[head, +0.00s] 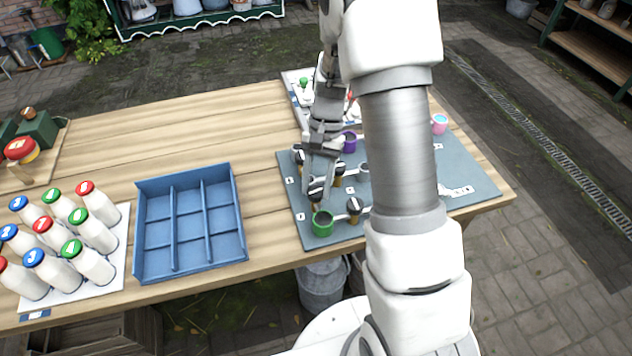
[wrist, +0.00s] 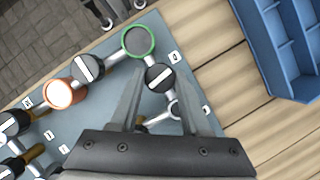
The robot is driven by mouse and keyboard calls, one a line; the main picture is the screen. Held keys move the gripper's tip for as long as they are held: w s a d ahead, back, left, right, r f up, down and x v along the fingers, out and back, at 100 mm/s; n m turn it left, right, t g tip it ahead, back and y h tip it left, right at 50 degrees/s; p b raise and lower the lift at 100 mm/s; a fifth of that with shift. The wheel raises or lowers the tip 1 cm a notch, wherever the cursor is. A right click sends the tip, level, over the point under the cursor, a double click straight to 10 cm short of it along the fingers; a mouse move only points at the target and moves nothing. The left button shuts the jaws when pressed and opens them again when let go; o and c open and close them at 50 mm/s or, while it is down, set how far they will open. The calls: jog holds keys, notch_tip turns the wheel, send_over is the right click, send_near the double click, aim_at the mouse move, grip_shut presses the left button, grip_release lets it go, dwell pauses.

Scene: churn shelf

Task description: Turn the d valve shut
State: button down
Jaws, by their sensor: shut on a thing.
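My gripper (head: 318,182) points down at the grey board and is shut on a round black valve knob (wrist: 160,77) with a white stripe. The knob stands between the fingertips, beside a green-rimmed cup (wrist: 139,41); this green cup (head: 322,223) also shows in the head view. The stripe appears to lie across the pipe that runs to the green cup. A small white label (wrist: 174,57) sits beside this knob; its letter is too small to read surely. Another striped black knob (wrist: 88,68) stands on the pipe between the green cup and an orange-rimmed cup (wrist: 60,93).
The grey board (head: 470,175) carries several other knobs, pipes and coloured cups, including a purple cup (head: 349,142) close to my gripper. A blue divided crate (head: 190,270) and a tray of capped bottles (head: 122,235) stand to the left. Bare table lies behind the crate.

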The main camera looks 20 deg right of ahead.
jog(key=shift+m+t, duration=0.3)
jog(key=shift+m, duration=0.5)
jog(key=shift+d, duration=0.1)
jog(key=shift+c, duration=1.8)
grip_release()
jog(key=p+v, duration=0.1)
jog(key=v, duration=1.6)
jog(key=shift+d, duration=0.35)
jog(key=shift+r, duration=0.25)
